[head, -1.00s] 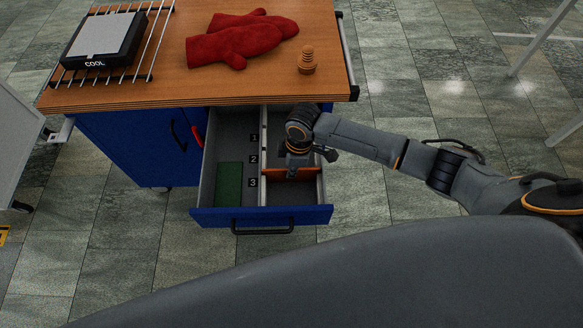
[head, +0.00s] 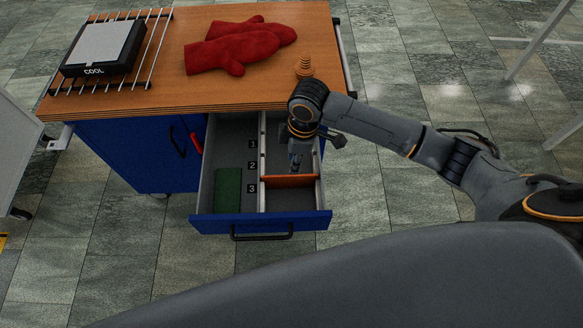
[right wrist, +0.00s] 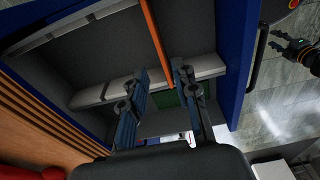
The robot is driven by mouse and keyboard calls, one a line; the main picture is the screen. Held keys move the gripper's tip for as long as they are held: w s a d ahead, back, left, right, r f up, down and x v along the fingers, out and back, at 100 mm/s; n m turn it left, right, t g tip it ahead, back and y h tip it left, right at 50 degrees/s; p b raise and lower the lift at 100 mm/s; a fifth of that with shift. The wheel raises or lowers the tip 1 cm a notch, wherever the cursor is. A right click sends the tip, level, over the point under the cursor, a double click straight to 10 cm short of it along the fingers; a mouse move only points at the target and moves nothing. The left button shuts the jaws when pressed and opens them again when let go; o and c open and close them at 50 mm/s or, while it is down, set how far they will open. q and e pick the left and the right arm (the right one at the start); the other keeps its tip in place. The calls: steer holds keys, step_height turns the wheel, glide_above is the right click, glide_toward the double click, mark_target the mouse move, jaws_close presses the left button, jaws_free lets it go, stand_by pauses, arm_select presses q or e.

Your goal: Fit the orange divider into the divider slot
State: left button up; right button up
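The orange divider (head: 289,181) stands crosswise in the right compartment of the open drawer (head: 220,222), its left end at the white rail (head: 262,150) close to label 3. How deep it sits in a slot cannot be told. My right gripper (head: 295,166) is above and behind it in the head view. In the right wrist view the fingers (right wrist: 161,72) are spread apart, with the divider (right wrist: 157,30) beyond them and seemingly free of them. A dark gripper at the right edge there appears to be my left gripper (right wrist: 276,40), fingers apart; the head view lacks it.
A green block (head: 228,190) lies in the drawer's left compartment. On the wooden top (head: 200,90) are red mitts (head: 240,45), an orange ringed piece (head: 304,67) and a black cooling plate (head: 103,48) on a rack. The floor right of the drawer is clear.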

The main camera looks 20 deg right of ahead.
steer(key=shift+d+r, duration=0.2)
steer(key=shift+r, duration=1.5)
